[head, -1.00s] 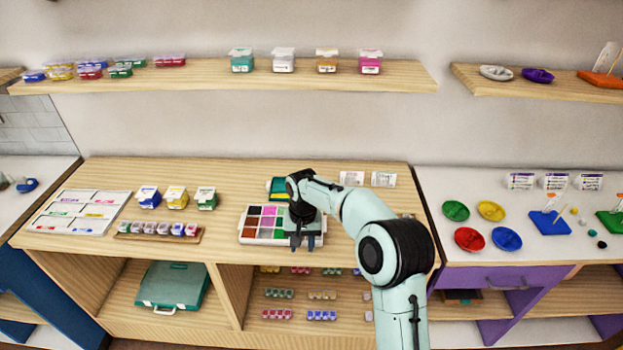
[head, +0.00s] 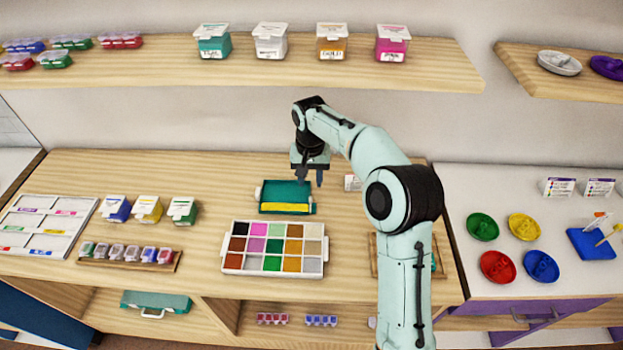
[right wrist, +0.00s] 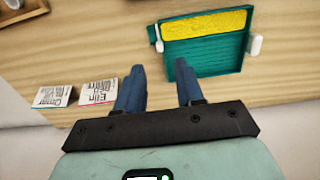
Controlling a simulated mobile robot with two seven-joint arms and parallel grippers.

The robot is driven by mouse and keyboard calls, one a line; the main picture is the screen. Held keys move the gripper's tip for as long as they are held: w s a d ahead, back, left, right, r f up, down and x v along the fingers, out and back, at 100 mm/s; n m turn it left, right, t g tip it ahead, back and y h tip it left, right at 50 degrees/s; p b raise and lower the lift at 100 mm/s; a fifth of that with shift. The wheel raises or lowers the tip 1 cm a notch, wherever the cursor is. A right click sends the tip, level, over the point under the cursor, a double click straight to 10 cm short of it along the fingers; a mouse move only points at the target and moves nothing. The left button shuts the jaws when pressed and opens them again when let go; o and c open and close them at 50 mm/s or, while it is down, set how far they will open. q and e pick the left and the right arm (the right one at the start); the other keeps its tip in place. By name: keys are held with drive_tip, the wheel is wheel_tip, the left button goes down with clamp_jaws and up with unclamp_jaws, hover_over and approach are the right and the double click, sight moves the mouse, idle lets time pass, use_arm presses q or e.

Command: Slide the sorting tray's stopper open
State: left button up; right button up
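The sorting tray is a shallow teal tray (head: 278,190) with a yellow strip (head: 287,208) along its front. It lies on the wooden table behind the bead box and also shows in the right wrist view (right wrist: 203,52). A small white piece (right wrist: 256,45) sticks out from one side. Another white piece (right wrist: 157,40) sits at the opposite side, by the yellow strip. I cannot tell which is the stopper. My right gripper (head: 309,177) is open and empty, pointing down by the tray's back right corner. Its fingers (right wrist: 160,70) appear apart from the tray. My left gripper is out of view.
A white bead box (head: 273,274) with coloured compartments stands in front of the tray. White-lidded tubs (head: 148,209) and a wooden rack (head: 128,261) are to the left. Cards (right wrist: 98,92) lie near the gripper. A shelf (head: 350,70) runs above.

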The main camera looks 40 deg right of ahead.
sight(311, 198)
drive_tip(key=shift+w+d, duration=0.1)
drive_tip(key=f, duration=0.5)
drive_tip(key=shift+s+f+b, duration=0.25)
drive_tip(key=shift+f+b, duration=0.1)
drive_tip(key=shift+f, duration=0.05)
drive_tip(key=shift+w+f, duration=0.1)
drive_tip(key=shift+f, duration=0.65)
clamp_jaws()
idle(0.4)
